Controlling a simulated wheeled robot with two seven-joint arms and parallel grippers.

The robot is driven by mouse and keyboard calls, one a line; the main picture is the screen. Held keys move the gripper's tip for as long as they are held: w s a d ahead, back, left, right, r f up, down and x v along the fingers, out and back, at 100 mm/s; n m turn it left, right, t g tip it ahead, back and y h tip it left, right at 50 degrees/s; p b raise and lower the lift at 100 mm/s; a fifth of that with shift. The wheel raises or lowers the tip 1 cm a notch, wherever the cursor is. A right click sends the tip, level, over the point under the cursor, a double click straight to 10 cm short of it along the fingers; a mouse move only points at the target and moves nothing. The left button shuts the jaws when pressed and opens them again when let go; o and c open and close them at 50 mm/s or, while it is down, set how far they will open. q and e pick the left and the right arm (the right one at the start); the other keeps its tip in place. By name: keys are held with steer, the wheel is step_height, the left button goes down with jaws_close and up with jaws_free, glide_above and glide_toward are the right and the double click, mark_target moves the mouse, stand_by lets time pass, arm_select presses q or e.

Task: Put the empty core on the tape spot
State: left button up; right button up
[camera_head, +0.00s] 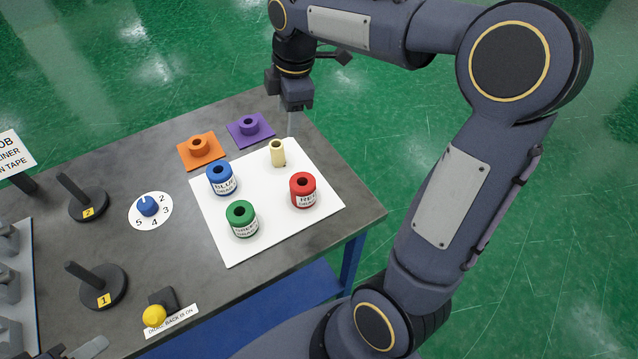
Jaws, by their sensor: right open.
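The empty core (278,154), a small beige tube, stands upright on the white board (272,232) near its back edge. My right gripper (291,122) is open and empty, above and just behind the core, with its fingers pointing down. It looks apart from the core. I cannot tell which place is the tape spot. A grey piece at the bottom left edge (88,348) looks like part of my left gripper; its jaws are not clear.
Blue (221,180), green (241,219) and red (303,190) wrapped rolls stand on the board around the core. Left are a blue dial (148,206), posts marked 2 (88,204) and 1 (103,287), and a yellow button (154,316). The table's right edge is clear.

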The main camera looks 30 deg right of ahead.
steer(key=s+a+f+m+t+y, duration=0.1)
steer(key=s+a+m+t, duration=0.1)
steer(key=s+m, duration=0.6)
steer(key=s+a+f+m+t+y, duration=0.1)
steer(key=s+a+f+m+t, duration=0.1)
steer(key=s+m, duration=0.6)
steer(key=s+a, duration=0.1)
steer(key=s, duration=0.4)
steer(key=shift+s+f+m+y, duration=0.2)
steer(key=shift+f+m+y, duration=0.1)
steer(key=shift+m+y, duration=0.1)
